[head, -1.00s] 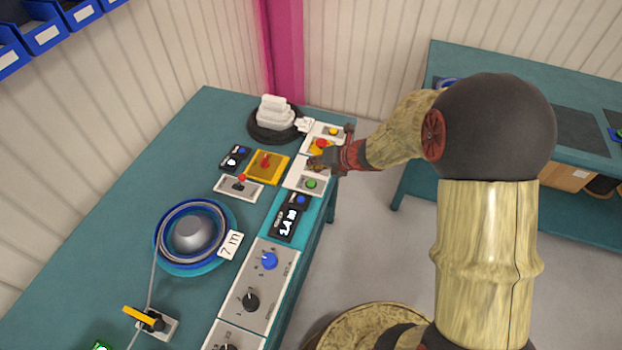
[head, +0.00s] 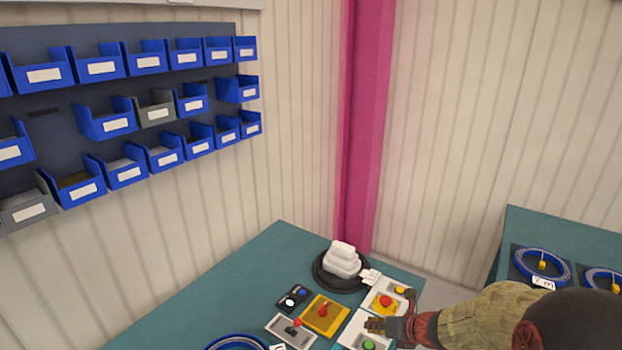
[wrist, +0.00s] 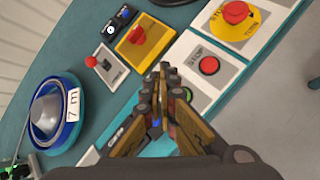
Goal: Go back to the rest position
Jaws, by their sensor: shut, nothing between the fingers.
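My gripper (head: 374,325) is shut and empty at the right edge of the near teal bench (head: 225,285), above the white button panel (head: 352,327). In the wrist view its fingertips (wrist: 160,75) meet, just left of a red button (wrist: 209,65) on a white plate. I cannot tell the exact gap between the fingers and the panel. A green button (head: 369,345) shows just below the gripper in the head view. My arm enters from the lower right.
A red mushroom button (head: 386,301) on a yellow plate, a yellow box with a red switch (head: 323,311) and a red-knobbed lever (wrist: 91,62) stand close by. A black reel with white blocks (head: 342,262) is behind. A blue reel (wrist: 50,112) is left. Blue bins (head: 122,173) hang on the wall.

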